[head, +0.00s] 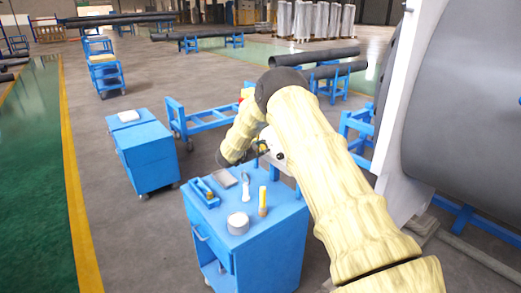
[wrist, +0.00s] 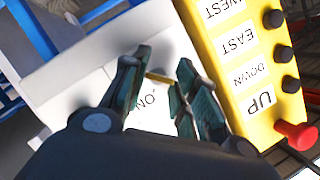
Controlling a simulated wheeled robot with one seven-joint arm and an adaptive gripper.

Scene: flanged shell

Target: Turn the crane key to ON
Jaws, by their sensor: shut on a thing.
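In the wrist view my gripper (wrist: 165,66) reaches over a white panel with its two dark green fingers on either side of a small brass-coloured key (wrist: 158,78). It is shut on the key. Only a thin part of the key shows between the fingers. A printed ON label (wrist: 146,101), upside down in this view, lies just below the key. A yellow crane control box (wrist: 235,60) with black buttons marked WEST, EAST, DOWN and UP is to the right. In the head view my arm hides most of the gripper and the key.
A red knob (wrist: 297,134) sticks out of the yellow box close to the gripper. In the head view a blue cabinet (head: 262,262) with small tools stands below my arm. Another blue cabinet (head: 150,162) stands to the left. A large grey shell (head: 465,110) is at the right.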

